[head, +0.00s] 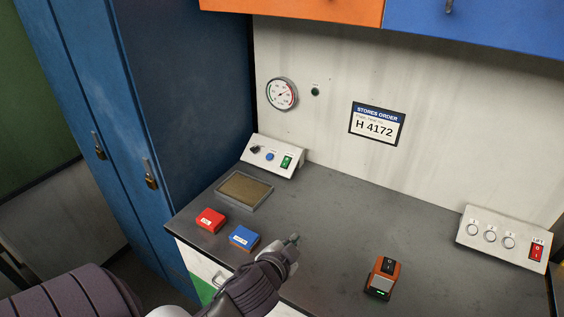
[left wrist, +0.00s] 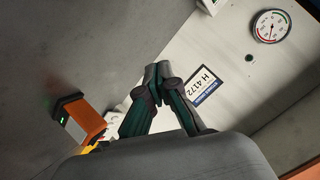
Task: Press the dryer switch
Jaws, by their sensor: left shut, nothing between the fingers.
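A sloped white switch box (head: 259,164) stands at the back left of the counter against the wall. It carries a dark knob (head: 255,149), a blue button (head: 270,157) and a green rocker switch (head: 287,161). Their labels are too small to read, so I cannot tell which is the dryer switch. My left gripper (head: 292,240) is shut and empty above the counter, in front of the box and apart from it. Its closed fingers also show in the left wrist view (left wrist: 158,78). My right gripper is not in view.
A red block (head: 211,219), a blue block (head: 244,237) and a shallow tray (head: 243,190) lie on the left of the counter (head: 345,210). An orange device (head: 383,278) stands right of my gripper. A panel with a red LIFT switch (head: 537,252) is at far right.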

